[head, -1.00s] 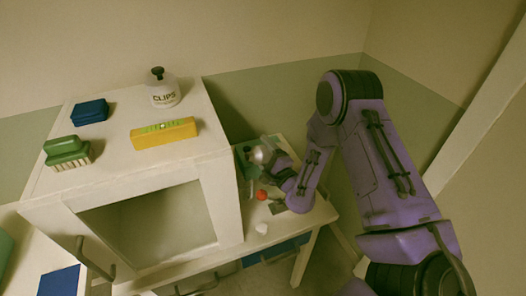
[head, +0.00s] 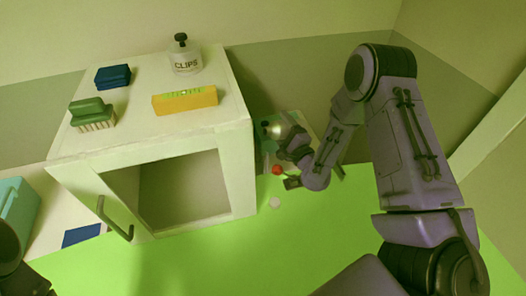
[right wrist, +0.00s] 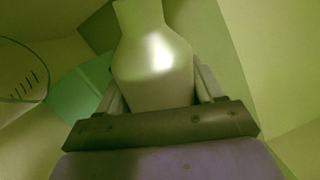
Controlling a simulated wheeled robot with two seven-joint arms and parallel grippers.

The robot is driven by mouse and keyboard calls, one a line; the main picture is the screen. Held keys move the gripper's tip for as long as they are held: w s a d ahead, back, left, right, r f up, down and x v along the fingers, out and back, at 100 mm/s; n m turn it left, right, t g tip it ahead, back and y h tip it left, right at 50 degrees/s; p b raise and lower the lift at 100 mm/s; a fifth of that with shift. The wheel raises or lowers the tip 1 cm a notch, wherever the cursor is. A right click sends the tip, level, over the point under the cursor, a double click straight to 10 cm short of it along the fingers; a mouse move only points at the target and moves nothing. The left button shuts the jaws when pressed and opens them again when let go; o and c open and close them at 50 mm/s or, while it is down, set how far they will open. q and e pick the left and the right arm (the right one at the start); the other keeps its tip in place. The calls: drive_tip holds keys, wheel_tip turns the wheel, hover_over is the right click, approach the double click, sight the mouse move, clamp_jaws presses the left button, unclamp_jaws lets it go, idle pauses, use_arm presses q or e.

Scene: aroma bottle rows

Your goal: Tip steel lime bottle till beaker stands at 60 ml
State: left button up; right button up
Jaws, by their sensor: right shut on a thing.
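My right gripper (head: 288,146) is shut on a pale, shiny bottle (right wrist: 152,68), whose body sits between the fingers in the right wrist view. In the head view the bottle (head: 277,130) is small and partly hidden by the gripper, and it looks tilted to the left. A clear beaker (right wrist: 22,72) with dark graduation marks shows at the left edge of the right wrist view, apart from the bottle. Its liquid level cannot be read. No label shows on the bottle. My left gripper is not in view.
A white cabinet (head: 239,140) with an open front stands left of the gripper. On it are a clips jar (head: 186,62), a yellow level (head: 184,100), a green brush (head: 92,114) and a blue block (head: 113,76). A red round thing (head: 277,170) lies near the gripper.

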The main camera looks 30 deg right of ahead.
drive_tip(key=shift+a+f+n+y+b, duration=0.15)
drive_tip(key=shift+n+b, duration=0.3)
drive_tip(key=shift+n, duration=0.1)
drive_tip(key=shift+a+f+n+y+b, duration=0.1)
drive_tip(key=shift+f+n+y+b, duration=0.05)
drive_tip(key=shift+n+b, duration=0.35)
idle(3.4)
drive_tip(key=shift+r+m+p, duration=0.45)
drive_tip(key=shift+m+p, duration=0.2)
drive_tip(key=shift+p, duration=0.1)
drive_tip(key=shift+d+r+m+p, duration=0.2)
drive_tip(key=shift+m+p, duration=0.1)
drive_tip(key=shift+m, duration=0.6)
drive_tip(key=shift+f, duration=0.1)
